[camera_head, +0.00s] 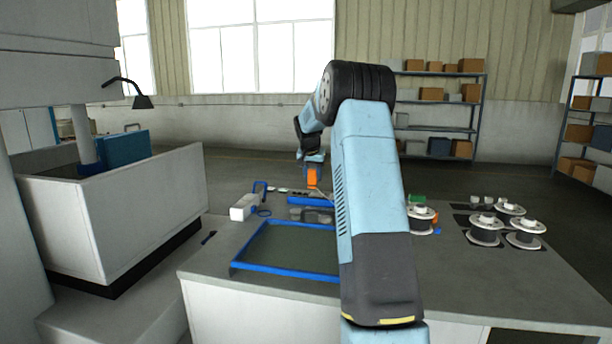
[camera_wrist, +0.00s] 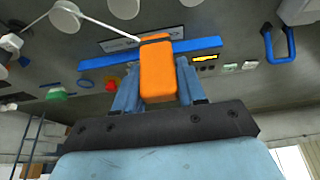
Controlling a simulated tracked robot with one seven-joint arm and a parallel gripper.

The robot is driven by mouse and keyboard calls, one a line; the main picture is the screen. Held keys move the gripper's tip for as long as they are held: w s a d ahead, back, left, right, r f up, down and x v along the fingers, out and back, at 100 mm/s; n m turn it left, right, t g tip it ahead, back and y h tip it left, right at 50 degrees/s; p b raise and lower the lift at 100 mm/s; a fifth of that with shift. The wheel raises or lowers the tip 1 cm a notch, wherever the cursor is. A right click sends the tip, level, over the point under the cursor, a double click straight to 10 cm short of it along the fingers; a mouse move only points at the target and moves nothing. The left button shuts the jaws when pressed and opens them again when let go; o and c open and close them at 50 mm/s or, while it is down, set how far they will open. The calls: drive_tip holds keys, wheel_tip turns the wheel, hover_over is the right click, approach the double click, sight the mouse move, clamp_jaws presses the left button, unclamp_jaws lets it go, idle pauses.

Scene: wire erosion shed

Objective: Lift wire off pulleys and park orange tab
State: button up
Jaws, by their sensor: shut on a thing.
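My gripper (camera_wrist: 158,88) is shut on the orange tab (camera_wrist: 157,68), with a blue finger on each side of it. In the head view the orange tab (camera_head: 312,177) hangs below my gripper (camera_head: 312,160), above the back part of the bench. A thin pale strand, which looks like the wire (camera_wrist: 108,28), runs from the tab up to a white disc (camera_wrist: 65,16) in the wrist view. More white discs, perhaps pulleys (camera_wrist: 124,7), show at the top edge.
A blue bar (camera_wrist: 205,44) lies behind the tab in the wrist view. A blue-rimmed tray (camera_head: 240,258) is at the bench's front left. Several spools (camera_head: 486,230) stand at the right. A white block (camera_head: 242,207) and blue handle (camera_head: 259,188) are at the left.

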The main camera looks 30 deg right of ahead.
drive_tip(key=s+d, duration=0.4)
drive_tip(key=d, duration=0.1)
drive_tip(key=shift+s+d, duration=0.15)
drive_tip(key=shift+d, duration=0.15)
drive_tip(key=shift+f, duration=0.1)
drive_tip(key=s+d, duration=0.7)
drive_tip(key=d, duration=0.1)
drive_tip(key=shift+s+d, duration=0.25)
drive_tip(key=shift+d, duration=0.05)
idle(0.5)
drive_tip(key=shift+d, duration=0.1)
